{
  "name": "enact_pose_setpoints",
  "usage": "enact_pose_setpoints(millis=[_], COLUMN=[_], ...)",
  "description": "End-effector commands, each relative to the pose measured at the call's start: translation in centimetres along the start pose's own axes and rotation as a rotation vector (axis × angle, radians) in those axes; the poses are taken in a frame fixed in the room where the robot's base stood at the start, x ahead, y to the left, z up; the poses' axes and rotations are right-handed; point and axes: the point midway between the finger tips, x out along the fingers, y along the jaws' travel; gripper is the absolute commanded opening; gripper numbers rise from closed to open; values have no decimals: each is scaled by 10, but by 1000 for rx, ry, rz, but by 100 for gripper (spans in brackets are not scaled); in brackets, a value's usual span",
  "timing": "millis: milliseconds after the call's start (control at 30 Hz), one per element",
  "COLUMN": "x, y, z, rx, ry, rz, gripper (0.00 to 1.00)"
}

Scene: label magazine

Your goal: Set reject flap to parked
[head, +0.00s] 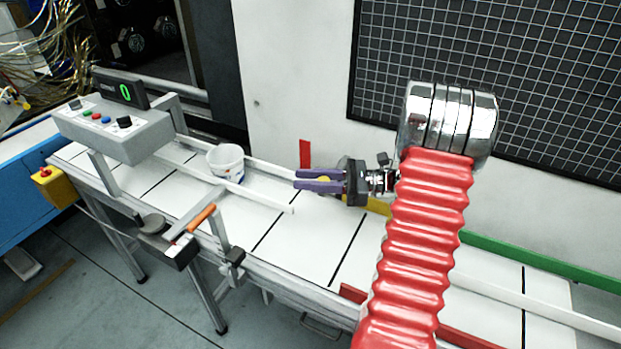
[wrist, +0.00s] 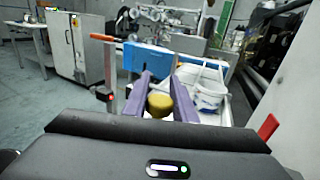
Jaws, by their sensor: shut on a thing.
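My gripper (head: 308,181) has purple fingers and reaches left over the white conveyor. Its fingers are shut on a yellow knob (head: 325,178), which also shows between the fingertips in the wrist view (wrist: 160,104). What the knob is fixed to is hidden below the gripper; I cannot tell whether it belongs to the reject flap. An upright red plate (head: 305,152) stands behind the fingers at the conveyor's far side. It also shows at the right of the wrist view (wrist: 268,127). An orange handle (head: 201,217) slants up at the conveyor's near side.
A white tub (head: 226,161) stands on the conveyor (head: 255,222) beyond my fingertips, close to the guide rails. A grey control box (head: 115,128) with a display reading 0 bridges the far left end. A white wall (head: 290,80) runs along the back.

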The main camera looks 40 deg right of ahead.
Motion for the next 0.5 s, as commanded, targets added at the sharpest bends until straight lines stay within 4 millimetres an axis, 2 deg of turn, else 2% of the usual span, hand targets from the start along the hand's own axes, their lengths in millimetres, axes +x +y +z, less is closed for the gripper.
enact_pose_setpoints(millis=[467, 500], x=[0, 0], y=[1, 1], z=[-1, -1], rx=[1, 1], ry=[2, 2], rz=[14, 13], gripper=[0, 27])
